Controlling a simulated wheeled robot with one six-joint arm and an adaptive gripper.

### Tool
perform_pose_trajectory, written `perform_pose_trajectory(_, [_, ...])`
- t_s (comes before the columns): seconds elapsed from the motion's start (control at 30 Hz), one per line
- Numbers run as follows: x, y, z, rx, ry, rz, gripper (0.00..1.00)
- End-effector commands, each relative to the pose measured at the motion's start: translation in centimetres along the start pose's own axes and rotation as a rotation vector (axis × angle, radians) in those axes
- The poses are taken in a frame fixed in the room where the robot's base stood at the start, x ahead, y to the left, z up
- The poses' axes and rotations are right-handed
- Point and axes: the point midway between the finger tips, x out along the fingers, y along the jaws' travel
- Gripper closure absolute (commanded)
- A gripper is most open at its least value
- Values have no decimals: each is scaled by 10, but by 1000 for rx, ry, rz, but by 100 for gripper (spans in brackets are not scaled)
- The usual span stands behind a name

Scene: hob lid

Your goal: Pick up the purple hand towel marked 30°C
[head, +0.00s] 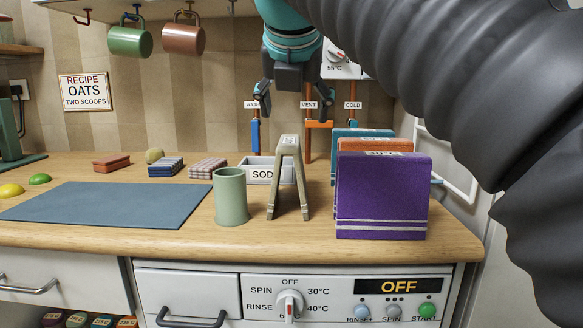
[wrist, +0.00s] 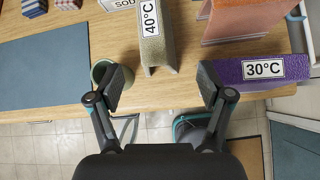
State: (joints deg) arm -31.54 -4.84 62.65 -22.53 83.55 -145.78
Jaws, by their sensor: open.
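The purple hand towel (head: 382,200) stands folded on the counter's right front, with two pale stripes near its bottom edge. Its top ridge carries a 30°C label, which reads clearly in the wrist view, where the towel (wrist: 288,73) lies at right. My gripper (head: 293,107) is open and empty, above the counter and to the left of the towel in the head view. In the wrist view my gripper (wrist: 163,82) has its right finger overlapping the towel's left end. A tan towel (head: 286,180) marked 40°C, folded like a tent, stands left of the purple one.
An orange towel (head: 366,133) and a teal towel (head: 345,136) stand close behind the purple one. A green cup (head: 230,197) stands left of the tan towel, and a soda box (head: 257,172) behind it. A blue mat (head: 110,214) lies on the left counter.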

Motion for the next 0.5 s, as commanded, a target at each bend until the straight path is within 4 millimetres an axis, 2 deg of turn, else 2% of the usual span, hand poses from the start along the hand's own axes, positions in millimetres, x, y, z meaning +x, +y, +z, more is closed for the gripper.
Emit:
perform_pose_trajectory(0.1, [-4, 7, 7, -87, -11, 1, 21])
perform_pose_trajectory(0.2, [0, 6, 9, -112, -14, -2, 21])
perform_pose_trajectory(0.5, [54, 1, 10, -106, -12, -11, 21])
